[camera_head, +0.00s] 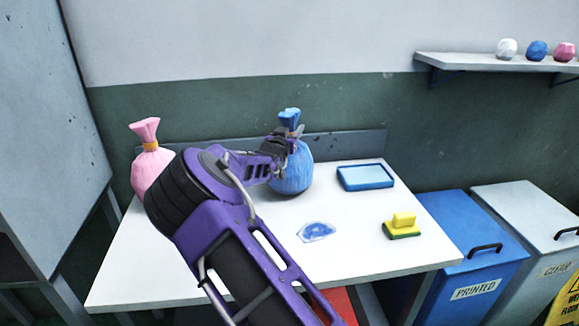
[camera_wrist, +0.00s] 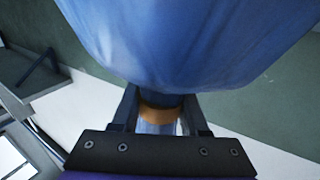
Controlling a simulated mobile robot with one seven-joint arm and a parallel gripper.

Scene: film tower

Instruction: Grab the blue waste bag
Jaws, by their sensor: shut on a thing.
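The blue waste bag (camera_head: 292,175) is at the back of the white table, upright with its tied neck on top. It fills the top of the wrist view (camera_wrist: 185,45). My gripper (camera_head: 287,138) is shut on the bag's neck. In the wrist view my gripper (camera_wrist: 160,112) has a finger on each side of the neck, by an orange tie band (camera_wrist: 160,112). My arm comes in from the front and hides part of the table. I cannot tell whether the bag's base touches the table.
A pink bag (camera_head: 147,172) stands left on the white table (camera_head: 350,250). A blue tray (camera_head: 365,177), a blue-marked clear piece (camera_head: 316,232) and sponges (camera_head: 402,226) lie to the right. Blue (camera_head: 470,240) and grey (camera_head: 535,225) bins stand beyond. A shelf (camera_head: 470,62) holds small balls.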

